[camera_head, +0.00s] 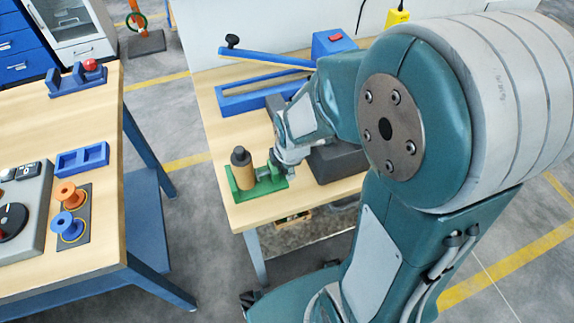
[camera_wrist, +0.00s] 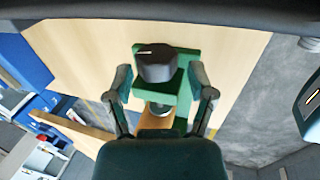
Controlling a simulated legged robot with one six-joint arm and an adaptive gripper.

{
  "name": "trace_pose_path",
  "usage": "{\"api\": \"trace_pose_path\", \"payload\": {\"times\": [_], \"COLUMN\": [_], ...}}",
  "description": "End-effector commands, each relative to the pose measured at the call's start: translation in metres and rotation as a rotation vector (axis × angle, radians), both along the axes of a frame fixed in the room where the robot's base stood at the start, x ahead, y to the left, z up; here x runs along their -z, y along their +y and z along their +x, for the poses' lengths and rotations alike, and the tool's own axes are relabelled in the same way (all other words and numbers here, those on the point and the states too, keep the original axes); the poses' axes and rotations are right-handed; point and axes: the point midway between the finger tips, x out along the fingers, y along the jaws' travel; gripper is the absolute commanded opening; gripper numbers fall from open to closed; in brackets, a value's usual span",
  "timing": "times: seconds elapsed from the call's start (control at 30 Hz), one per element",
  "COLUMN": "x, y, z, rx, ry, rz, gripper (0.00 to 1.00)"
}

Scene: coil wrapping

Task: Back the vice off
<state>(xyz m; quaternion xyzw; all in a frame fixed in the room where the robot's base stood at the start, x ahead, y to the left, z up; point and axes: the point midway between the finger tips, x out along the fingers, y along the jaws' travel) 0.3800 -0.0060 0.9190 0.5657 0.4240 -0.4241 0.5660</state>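The green vice (camera_head: 269,186) stands near the front corner of the middle workbench. A tan cylinder (camera_head: 243,178) with a dark cap (camera_head: 241,156) stands upright in it. In the wrist view the dark cap (camera_wrist: 157,64) sits in front of the green vice frame (camera_wrist: 186,62), with a small pale round part (camera_wrist: 160,109) below it. My gripper (camera_head: 274,167) is at the right side of the vice. In the wrist view my gripper (camera_wrist: 161,76) is open, one finger on each side of the cap and frame, with gaps visible. The vice's screw or handle is mostly hidden.
A blue lever tool (camera_head: 262,95) lies farther back on the workbench (camera_head: 222,128), and a dark grey block (camera_head: 338,162) is right of the vice. The left table (camera_head: 105,215) holds a blue tray (camera_head: 82,160) and orange and blue spools (camera_head: 68,225). A floor gap separates the tables.

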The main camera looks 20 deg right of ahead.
Motion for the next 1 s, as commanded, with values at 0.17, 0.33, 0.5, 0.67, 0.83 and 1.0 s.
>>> {"api": "trace_pose_path", "payload": {"times": [0.17,0.33,0.5,0.67,0.83,1.0], "x": [-0.001,-0.002,-0.002,-0.003,-0.003,-0.003], "y": [0.000,0.000,0.000,0.000,0.000,0.000], "z": [0.001,0.005,0.008,0.010,0.010,0.011], "rx": [0.000,0.000,-0.001,0.000,0.000,0.000], "ry": [-0.003,0.073,0.209,0.305,0.317,0.333], "rz": [0.000,0.000,-0.001,-0.001,-0.001,0.000], "gripper": [0.71,0.71,0.71,0.71,0.71,0.71]}}
